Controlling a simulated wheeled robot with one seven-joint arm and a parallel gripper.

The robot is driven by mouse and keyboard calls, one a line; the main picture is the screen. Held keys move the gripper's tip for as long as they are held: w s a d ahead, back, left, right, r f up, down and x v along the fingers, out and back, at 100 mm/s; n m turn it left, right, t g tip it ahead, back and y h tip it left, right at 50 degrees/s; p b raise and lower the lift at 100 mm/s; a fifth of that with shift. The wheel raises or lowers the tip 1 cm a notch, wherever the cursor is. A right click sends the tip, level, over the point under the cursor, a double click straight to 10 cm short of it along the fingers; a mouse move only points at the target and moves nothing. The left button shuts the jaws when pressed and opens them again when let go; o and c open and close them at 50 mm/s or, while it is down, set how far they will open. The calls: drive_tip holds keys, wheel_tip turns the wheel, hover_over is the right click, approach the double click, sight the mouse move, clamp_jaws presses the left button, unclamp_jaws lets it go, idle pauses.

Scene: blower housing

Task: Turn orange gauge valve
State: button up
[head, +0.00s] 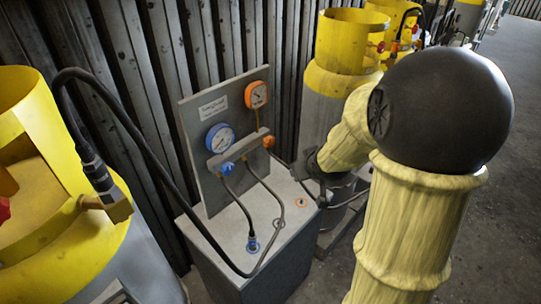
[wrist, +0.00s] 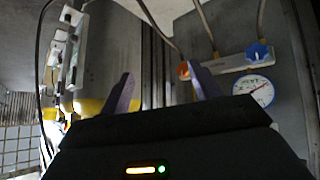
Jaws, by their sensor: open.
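The orange valve knob (head: 268,141) sits on the right end of a grey manifold bar on the upright panel, below the orange gauge (head: 257,94). In the wrist view, which looks upside down, the orange valve knob (wrist: 184,70) shows just beyond and left of the right fingertip. My gripper (wrist: 163,88) is open, with its two purple-grey fingers apart and nothing seen between them. The knob lies off toward the right finger; whether they touch cannot be told. In the head view my gripper (head: 314,170) is a dark shape right of the panel, its fingers not clear.
The blue valve knob (head: 226,168) and blue gauge (head: 220,137) are left of the orange ones. Black hoses run from the manifold to the grey cabinet top (head: 250,228). Yellow-topped cylinders (head: 340,45) stand behind right; another (head: 50,230) is at left.

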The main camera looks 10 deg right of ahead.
sight(271, 143)
drive_tip(key=w+d+f+n+t+y+b, duration=0.5)
drive_tip(key=w+f+y+b, duration=0.4)
drive_tip(key=b, duration=0.7)
drive_tip(key=n+t+y, duration=0.1)
drive_tip(key=n+y, duration=0.1)
drive_tip(key=shift+w+n, duration=0.4)
drive_tip(key=shift+w+a, duration=0.15)
drive_tip(key=x, duration=1.7)
drive_tip(key=shift+f, duration=0.1)
drive_tip(key=c, duration=1)
drive_tip(key=shift+o, duration=0.2)
